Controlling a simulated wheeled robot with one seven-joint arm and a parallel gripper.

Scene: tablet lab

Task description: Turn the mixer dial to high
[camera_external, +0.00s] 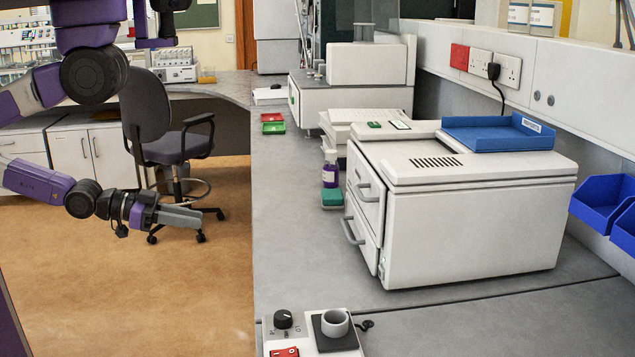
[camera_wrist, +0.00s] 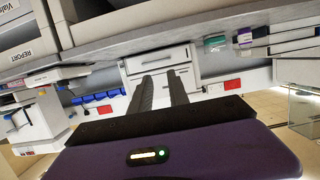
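The mixer (camera_external: 310,343) sits at the bottom of the external view, on the near end of the grey bench, partly cut off by the frame. Its black round dial (camera_external: 283,319) is at its back left; the pointer setting is too small to read. A red switch (camera_external: 285,352) is in front of the dial, and a grey cup (camera_external: 335,323) sits on a dark pad to its right. My gripper (camera_external: 196,214) is empty, left of the bench edge over the floor, apart from the mixer. In the wrist view its two fingers (camera_wrist: 160,77) stand apart. I cannot make out the mixer there.
A large white machine (camera_external: 480,220) with front handles stands on the bench behind the mixer. A purple-labelled bottle (camera_external: 330,170) and green sponge (camera_external: 332,197) are beside it. An office chair (camera_external: 165,130) stands behind my gripper. Bare bench (camera_external: 310,265) lies behind the dial.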

